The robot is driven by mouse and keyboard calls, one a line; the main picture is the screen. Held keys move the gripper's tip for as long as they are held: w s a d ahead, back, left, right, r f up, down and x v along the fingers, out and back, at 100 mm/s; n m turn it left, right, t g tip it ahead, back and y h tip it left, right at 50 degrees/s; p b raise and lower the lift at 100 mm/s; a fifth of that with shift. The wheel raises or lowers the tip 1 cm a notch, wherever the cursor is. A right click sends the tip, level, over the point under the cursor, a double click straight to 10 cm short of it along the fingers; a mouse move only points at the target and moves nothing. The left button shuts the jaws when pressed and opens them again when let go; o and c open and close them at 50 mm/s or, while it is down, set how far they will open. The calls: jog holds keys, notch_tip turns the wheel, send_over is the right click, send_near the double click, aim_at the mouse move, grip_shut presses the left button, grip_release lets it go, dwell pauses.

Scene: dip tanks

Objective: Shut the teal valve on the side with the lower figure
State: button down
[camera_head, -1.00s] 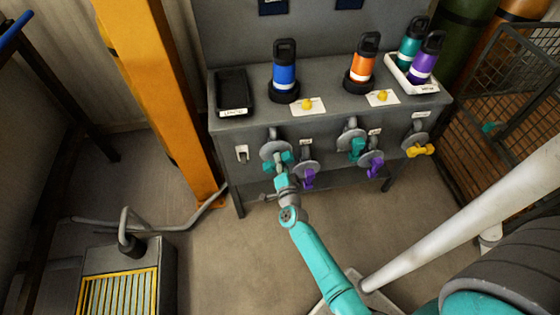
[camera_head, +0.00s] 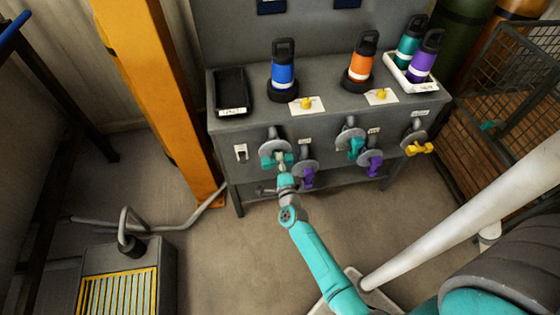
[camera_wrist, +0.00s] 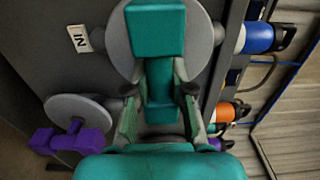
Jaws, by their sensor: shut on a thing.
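The left teal valve (camera_head: 268,162) is on the front of the grey cabinet, below the blue bottle, on a round grey flange. My gripper (camera_wrist: 160,108) is shut on its teal handle (camera_wrist: 156,35); one finger lies on each side of the bar in the wrist view. In the head view my gripper (camera_head: 283,168) partly covers this valve. A second teal valve (camera_head: 356,148) is on the right, below the orange bottle, with nothing touching it. The figures on the dark panels (camera_head: 272,5) at the top edge are cut off and cannot be read.
Purple valves (camera_head: 307,178) (camera_head: 372,165) sit right of each teal one, the left one close to my gripper. A yellow valve (camera_head: 420,149) is at the far right. Blue (camera_head: 284,74) and orange (camera_head: 361,66) bottles stand on top. An orange post (camera_head: 160,90) rises at left.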

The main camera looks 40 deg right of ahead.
dwell(0.3)
jog(key=c, duration=1)
grip_release()
jog(key=shift+s, duration=0.1)
jog(key=v, duration=1.2)
jog(key=s+a+r+n+t+y, duration=0.1)
jog(key=s+a+r+n+y, duration=0.2)
jog(key=s+a+n, duration=0.4)
jog(key=s+a+r+n+t+y, duration=0.1)
jog(key=s+a+r+n+y, duration=0.35)
jog(key=s, duration=0.45)
jog(key=s+a+r+n+g+y, duration=0.2)
jog(key=s+a+r+n, duration=0.4)
jog(key=s+r+n, duration=0.6)
jog(key=shift+s+a+r+n, duration=0.15)
jog(key=shift+s+r+n, duration=0.15)
jog(key=shift+s+n, duration=0.35)
